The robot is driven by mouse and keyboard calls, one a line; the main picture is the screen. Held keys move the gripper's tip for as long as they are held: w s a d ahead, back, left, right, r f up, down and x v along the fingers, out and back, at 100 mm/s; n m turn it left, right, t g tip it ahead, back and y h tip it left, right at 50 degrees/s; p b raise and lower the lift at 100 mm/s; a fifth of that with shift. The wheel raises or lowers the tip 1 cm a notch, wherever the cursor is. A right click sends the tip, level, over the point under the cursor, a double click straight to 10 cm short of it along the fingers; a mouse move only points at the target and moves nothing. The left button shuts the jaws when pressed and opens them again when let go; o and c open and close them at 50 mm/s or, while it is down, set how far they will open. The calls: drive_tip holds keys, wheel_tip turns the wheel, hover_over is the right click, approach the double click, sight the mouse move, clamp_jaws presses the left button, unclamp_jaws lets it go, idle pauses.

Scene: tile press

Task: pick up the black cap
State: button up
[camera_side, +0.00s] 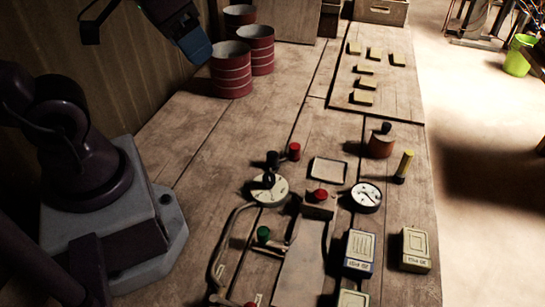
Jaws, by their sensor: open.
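A small black piece (272,159), which looks like the black cap, stands on the wooden table left of a similar red piece (294,151). Another dark knob (268,181) sits on a pale round disc (275,194) just below it, so I cannot be sure which is the cap. My gripper (196,48) is at the top left, raised above the table and well apart from these pieces. It is open; its fingers are small and dark here, and nothing shows held in it.
Yellow blocks (365,84) lie on a board at the back. The table's middle left is clear.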

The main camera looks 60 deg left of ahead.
wheel_tip(320, 180, down, 18)
drive_tip(key=s+n+g+h, duration=0.2)
drive_tip(key=n+g+h, duration=0.2)
drive_tip(key=n+h, duration=0.85)
drive_tip(key=w+a+f+n+t+y, duration=0.1)
drive_tip(key=a+f+n+t+y, duration=0.1)
drive_tip(key=n, duration=0.4)
drive_tip(key=w+a+f+n+t+y, duration=0.2)
drive_tip(key=f+n+t, duration=0.2)
drive_tip(key=n+t, duration=0.1)
drive_tip(key=w+a+f+n+t+y, duration=0.2)
drive_tip(key=f+n+t, duration=0.1)
drive_tip(key=n, duration=0.4)
drive_tip(key=shift+a+t+y, duration=0.25)
drive_tip(key=shift+t, duration=0.45)
drive_tip(key=shift+w+a, duration=0.2)
drive_tip(key=shift+a, duration=0.15)
drive_tip(key=shift+w+d+y, duration=0.1)
drive_tip(key=shift+w+y, duration=0.2)
approach(271, 154)
drive_tip(key=x, duration=0.4)
drive_tip(key=shift+s+d, duration=0.1)
drive_tip(key=shift+d, duration=0.1)
drive_tip(key=shift+a+x, duration=0.1)
drive_tip(key=shift+x, duration=1.3)
drive_tip(key=shift+a+x, duration=0.15)
drive_tip(key=shift+x, duration=1.25)
drive_tip(key=c, duration=1)
